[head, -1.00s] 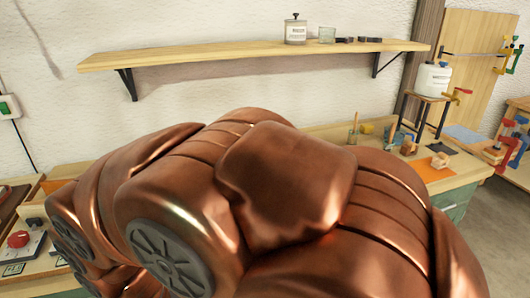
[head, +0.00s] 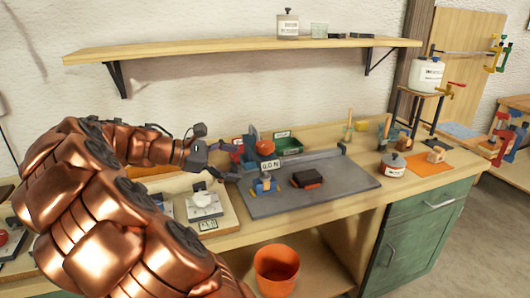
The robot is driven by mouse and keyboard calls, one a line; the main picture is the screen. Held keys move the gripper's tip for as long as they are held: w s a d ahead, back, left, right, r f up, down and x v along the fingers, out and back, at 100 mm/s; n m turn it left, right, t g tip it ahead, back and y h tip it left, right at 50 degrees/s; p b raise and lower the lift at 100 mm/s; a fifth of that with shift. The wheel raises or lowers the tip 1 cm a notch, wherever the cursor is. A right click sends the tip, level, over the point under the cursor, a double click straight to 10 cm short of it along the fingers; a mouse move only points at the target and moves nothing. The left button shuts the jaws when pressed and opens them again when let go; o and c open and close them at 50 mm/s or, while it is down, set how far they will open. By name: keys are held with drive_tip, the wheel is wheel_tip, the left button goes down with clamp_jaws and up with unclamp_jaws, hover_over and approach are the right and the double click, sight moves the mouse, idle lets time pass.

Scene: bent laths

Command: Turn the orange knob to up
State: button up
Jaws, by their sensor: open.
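A round orange part (head: 265,147), which looks like the orange knob, shows in the head view on a small blue and grey device on the bench. A white label (head: 270,165) stands just below it. The part is too small to tell which way it points. My gripper (head: 228,160) is open, to the left of the orange part, with its fingers toward it. No contact can be made out, and nothing shows between the fingers. My arm hides part of the bench on the left.
A grey mat (head: 330,192) holds a black and red block (head: 307,179) and a small blue and yellow item (head: 265,184). A white dial board (head: 205,205) lies left of it. A wall shelf (head: 240,48) is above. The mat's right part is clear.

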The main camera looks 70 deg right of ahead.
sight(265, 143)
drive_tip(key=w+d+f+n+g+h+b, duration=0.1)
drive_tip(key=w+d+f+n+g, duration=0.1)
drive_tip(key=d, duration=0.4)
drive_tip(key=w+d+f+n+g+h+b, duration=0.1)
drive_tip(key=w+d+n+h, duration=0.15)
drive_tip(key=d, duration=0.35)
drive_tip(key=shift+y, duration=0.35)
drive_tip(key=shift+x, duration=4.05)
drive_tip(key=shift+s+a, duration=0.15)
drive_tip(key=shift+a, duration=0.05)
drive_tip(key=shift+c, duration=0.4)
drive_tip(key=c, duration=1.1)
